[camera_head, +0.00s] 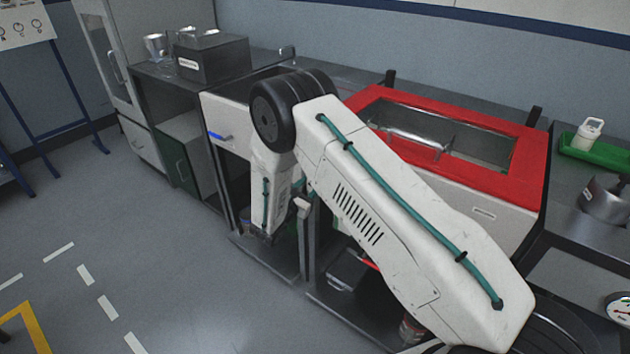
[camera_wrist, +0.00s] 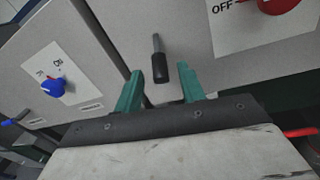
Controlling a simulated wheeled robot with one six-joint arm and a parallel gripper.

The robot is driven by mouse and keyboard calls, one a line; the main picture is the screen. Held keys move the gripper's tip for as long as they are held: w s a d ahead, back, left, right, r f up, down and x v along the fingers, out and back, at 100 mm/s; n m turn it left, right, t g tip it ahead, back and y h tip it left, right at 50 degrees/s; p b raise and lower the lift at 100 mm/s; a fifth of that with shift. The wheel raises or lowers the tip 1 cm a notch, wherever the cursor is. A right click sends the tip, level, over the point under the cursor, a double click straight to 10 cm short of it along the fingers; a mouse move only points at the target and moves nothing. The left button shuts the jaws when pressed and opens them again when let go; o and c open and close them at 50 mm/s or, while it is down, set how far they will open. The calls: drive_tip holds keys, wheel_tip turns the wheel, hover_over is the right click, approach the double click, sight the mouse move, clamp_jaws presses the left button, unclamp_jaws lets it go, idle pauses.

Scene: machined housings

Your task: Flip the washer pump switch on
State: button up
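No switch has a readable washer pump label. In the wrist view, a red knob (camera_wrist: 280,4) sits on a white plate marked OFF at the top right, cut off by the frame edge. A blue knob (camera_wrist: 53,87) sits on another white plate (camera_wrist: 47,72) at the left, its markings too small to read. A metal lever with a black grip (camera_wrist: 160,66) stands out from the grey panel. My gripper (camera_wrist: 157,72) is open, its two green fingers apart and the lever appearing between them; contact cannot be told. In the head view, my arm hides the fingertips.
A dark box (camera_head: 210,62) and metal cup (camera_head: 155,46) stand on the left bench. A green tray (camera_head: 605,152) with a white bottle (camera_head: 589,130) is at right.

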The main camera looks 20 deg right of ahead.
drive_tip(key=shift+x, duration=2)
clamp_jaws()
